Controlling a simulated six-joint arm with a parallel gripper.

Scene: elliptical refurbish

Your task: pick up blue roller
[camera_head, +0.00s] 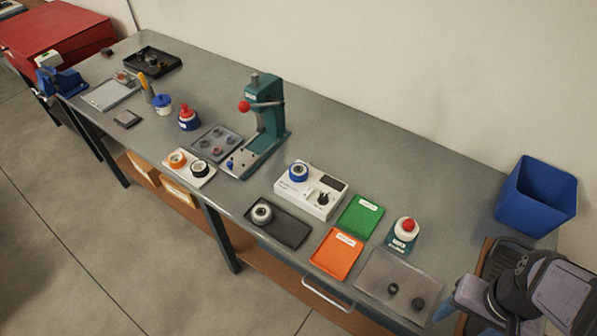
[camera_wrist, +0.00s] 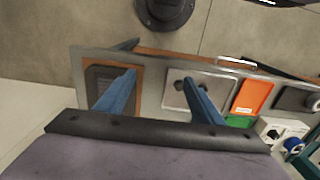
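The blue roller (camera_head: 298,172) has a pale hub and sits on the left part of a white box-shaped device (camera_head: 322,200) with a dark panel and a black knob. In the wrist view the blue roller (camera_wrist: 293,144) shows small at the right edge, on the white device (camera_wrist: 270,130). My gripper (camera_head: 447,303) is at the lower right in the head view, well to the right of the roller. In the wrist view my gripper (camera_wrist: 159,77) has its two blue fingers spread apart with nothing between them.
A clear tray (camera_head: 380,276) with two dark rollers lies nearest my gripper. Orange (camera_head: 337,254) and green (camera_head: 360,215) trays, a teal device with a red-topped roller (camera_head: 405,232), and a black tray (camera_head: 291,234) surround the white device. A teal press (camera_head: 268,125) stands left; a blue bin (camera_head: 537,195) stands right.

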